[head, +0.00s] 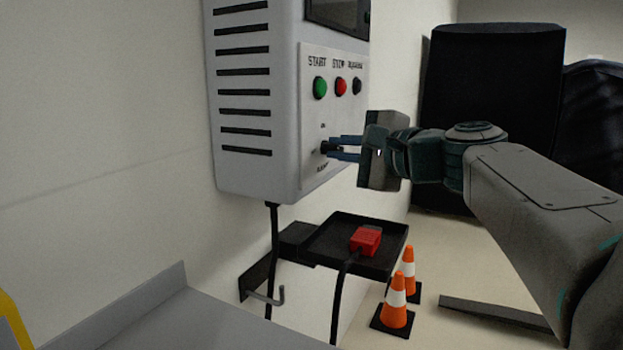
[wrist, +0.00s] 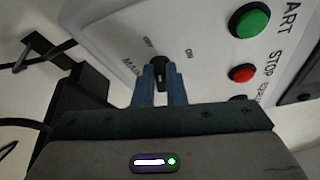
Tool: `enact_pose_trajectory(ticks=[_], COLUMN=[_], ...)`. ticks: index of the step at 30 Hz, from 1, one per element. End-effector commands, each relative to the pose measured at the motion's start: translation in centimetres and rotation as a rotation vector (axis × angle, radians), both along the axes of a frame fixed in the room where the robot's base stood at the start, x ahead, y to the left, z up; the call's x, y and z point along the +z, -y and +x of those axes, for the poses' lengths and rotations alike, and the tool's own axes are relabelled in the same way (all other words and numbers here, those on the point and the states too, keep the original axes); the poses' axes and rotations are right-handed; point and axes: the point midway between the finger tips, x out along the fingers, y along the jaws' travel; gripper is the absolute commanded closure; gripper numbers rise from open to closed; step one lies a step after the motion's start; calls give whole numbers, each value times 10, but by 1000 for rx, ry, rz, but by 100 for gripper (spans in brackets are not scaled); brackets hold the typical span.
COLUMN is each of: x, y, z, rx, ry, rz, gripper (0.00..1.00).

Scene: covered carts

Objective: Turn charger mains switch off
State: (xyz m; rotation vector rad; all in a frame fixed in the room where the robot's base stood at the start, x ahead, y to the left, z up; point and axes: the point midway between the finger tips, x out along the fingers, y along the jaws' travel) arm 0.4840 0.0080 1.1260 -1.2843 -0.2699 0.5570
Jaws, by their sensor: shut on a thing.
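The charger (head: 255,165) is a light grey wall cabinet with vent slots and a white front panel. My gripper (head: 333,148) reaches in from the right and is shut on the knob. In the wrist view the blue fingers stand on either side of the mains switch (wrist: 158,69), with OFF and ON lettering beyond it. The fingers partly hide the knob, and I cannot tell exactly which mark it points to.
Green (head: 320,87), red (head: 341,87) and black (head: 357,87) buttons sit above the switch. A black tray (head: 392,262) with a red plug (head: 366,240) is below. Orange cones (head: 397,300) stand on the floor. A black covered cart (head: 488,90) is behind.

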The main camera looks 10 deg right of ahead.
Motion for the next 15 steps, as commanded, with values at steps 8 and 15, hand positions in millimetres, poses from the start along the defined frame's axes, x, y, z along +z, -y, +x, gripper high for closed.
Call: enact_pose_trajectory(ticks=[8,15], x=[-11,-10], y=[-1,0], z=[-1,-1], rx=[2,0], ry=[140,217], rz=[-101,-158], gripper=[100,100])
